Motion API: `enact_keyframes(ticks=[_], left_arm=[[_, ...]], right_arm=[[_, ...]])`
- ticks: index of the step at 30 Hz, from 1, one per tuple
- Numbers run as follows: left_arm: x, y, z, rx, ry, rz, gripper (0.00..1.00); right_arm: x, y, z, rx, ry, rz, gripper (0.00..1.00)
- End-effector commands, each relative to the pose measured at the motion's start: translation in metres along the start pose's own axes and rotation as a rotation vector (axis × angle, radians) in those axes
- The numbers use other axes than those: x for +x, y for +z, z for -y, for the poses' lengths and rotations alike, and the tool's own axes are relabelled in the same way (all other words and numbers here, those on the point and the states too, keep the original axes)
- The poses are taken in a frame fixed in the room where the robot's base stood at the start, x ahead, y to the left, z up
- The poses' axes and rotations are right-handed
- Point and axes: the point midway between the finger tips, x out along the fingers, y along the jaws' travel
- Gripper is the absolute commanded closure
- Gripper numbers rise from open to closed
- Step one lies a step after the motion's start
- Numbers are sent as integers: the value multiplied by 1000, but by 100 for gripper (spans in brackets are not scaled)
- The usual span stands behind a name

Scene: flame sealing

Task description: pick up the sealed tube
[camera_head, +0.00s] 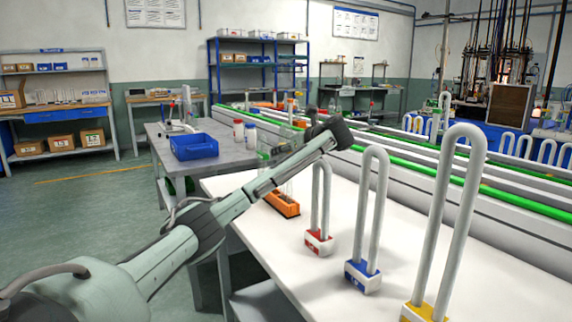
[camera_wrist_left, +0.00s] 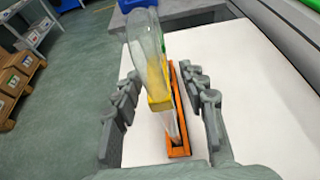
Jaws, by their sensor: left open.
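An orange rack (camera_head: 282,204) stands on the white table, with clear tubes (camera_head: 288,182) upright in it, partly hidden by my left arm. In the left wrist view, a clear tube (camera_wrist_left: 147,45) with a rounded end and a yellow band (camera_wrist_left: 159,98) rises from the orange rack (camera_wrist_left: 180,148). My left gripper (camera_wrist_left: 161,78) is open, its fingers on either side of this tube with gaps visible. I cannot make out a seal on the glass. My right gripper is not in view.
Tall white looped tubes on red (camera_head: 319,242), blue (camera_head: 363,276) and yellow (camera_head: 425,312) bases stand to the right on the white table (camera_head: 330,292). A conveyor with green rails (camera_head: 505,200) runs behind. A blue bin (camera_head: 194,147) sits on the grey bench (camera_head: 222,170).

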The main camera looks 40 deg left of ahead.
Motion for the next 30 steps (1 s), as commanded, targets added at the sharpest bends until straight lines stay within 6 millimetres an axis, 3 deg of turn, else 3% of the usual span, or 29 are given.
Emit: enact_keyframes(ticks=[2,12,23,30], left_arm=[[0,0,0,0,0,0,58],[-1,0,0,0,0,0,100],[-1,1,0,-1,-1,0,100],[-8,18,1,-3,-2,1,100]], right_arm=[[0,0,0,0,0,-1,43],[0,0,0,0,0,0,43],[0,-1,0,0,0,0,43],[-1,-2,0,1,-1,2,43]])
